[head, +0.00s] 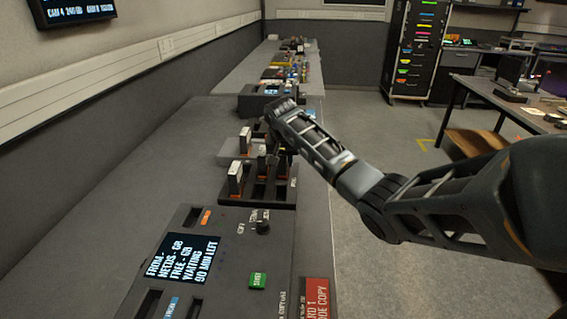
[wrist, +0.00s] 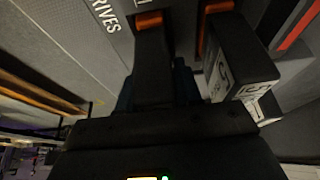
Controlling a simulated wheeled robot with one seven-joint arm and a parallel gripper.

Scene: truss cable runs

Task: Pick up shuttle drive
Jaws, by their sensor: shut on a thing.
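My gripper (head: 272,148) reaches down over the black drive rack (head: 284,191) on the long grey bench. In the wrist view, my gripper (wrist: 155,95) is shut on a dark upright drive (wrist: 153,60), with a finger on each side. An orange tab shows at the far end of this drive, by the rack; I cannot tell whether it is still seated. A second drive (wrist: 240,62) with a white label stands just to the right. In the head view, upright drives with pale tops stand at the near left (head: 236,178) and farther back (head: 245,140).
A console (head: 225,250) with a lit screen and green button sits in front of the rack. A red card (head: 316,296) lies at the bench's right edge. Another dark unit (head: 258,98) stands behind. The bench left of the rack is clear.

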